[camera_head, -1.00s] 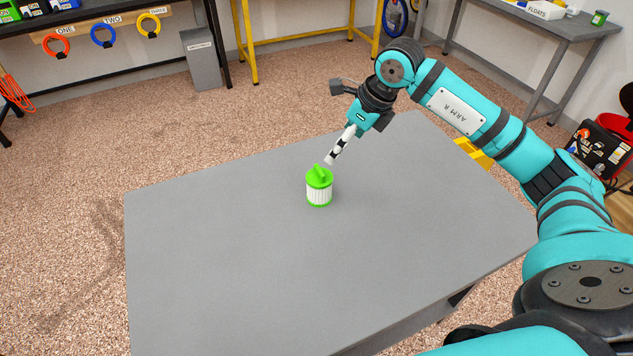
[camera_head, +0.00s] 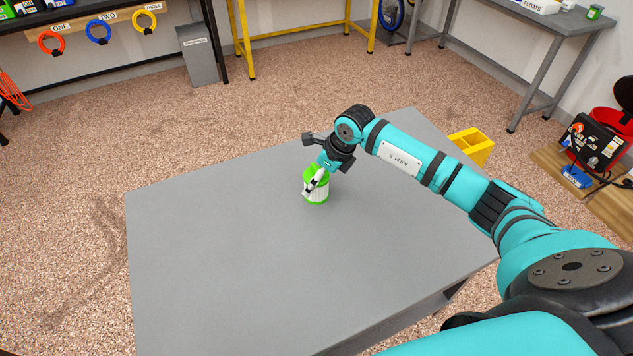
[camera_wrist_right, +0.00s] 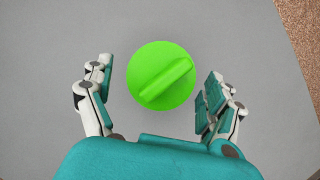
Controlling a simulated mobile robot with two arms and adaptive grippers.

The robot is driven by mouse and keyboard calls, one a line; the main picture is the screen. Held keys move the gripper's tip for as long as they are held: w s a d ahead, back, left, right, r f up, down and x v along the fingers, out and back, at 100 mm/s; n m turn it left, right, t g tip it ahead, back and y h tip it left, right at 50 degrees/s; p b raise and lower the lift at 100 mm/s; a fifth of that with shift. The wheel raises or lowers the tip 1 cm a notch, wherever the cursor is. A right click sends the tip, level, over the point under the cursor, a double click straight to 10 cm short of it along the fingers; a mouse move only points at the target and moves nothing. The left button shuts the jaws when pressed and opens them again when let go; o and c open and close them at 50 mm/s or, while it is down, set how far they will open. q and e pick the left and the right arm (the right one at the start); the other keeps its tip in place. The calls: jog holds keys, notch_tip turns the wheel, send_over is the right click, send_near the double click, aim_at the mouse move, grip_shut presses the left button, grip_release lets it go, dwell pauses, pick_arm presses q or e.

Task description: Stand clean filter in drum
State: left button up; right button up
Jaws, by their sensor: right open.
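The clean filter (camera_head: 316,194), a white pleated cylinder with green end caps, stands upright on the grey table top. My right gripper (camera_head: 311,183) is at its top, partly covering it in the head view. In the right wrist view the filter's round green cap (camera_wrist_right: 162,76) with its raised handle bar lies between the two fingers of my open right gripper (camera_wrist_right: 155,92). A gap shows on each side of the cap. My left gripper is not in view.
The grey table (camera_head: 230,260) is otherwise bare. A yellow bin (camera_head: 471,146) shows beyond its right edge. A black machine (camera_head: 597,143) stands by the red container on a wooden board. A grey bin (camera_head: 199,54) and yellow bench frame are behind, with open floor between.

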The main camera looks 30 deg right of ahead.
jog(key=shift+x, duration=1.05)
jog(key=shift+r, duration=0.1)
jog(key=c, duration=1.4)
jog(key=shift+r, duration=0.1)
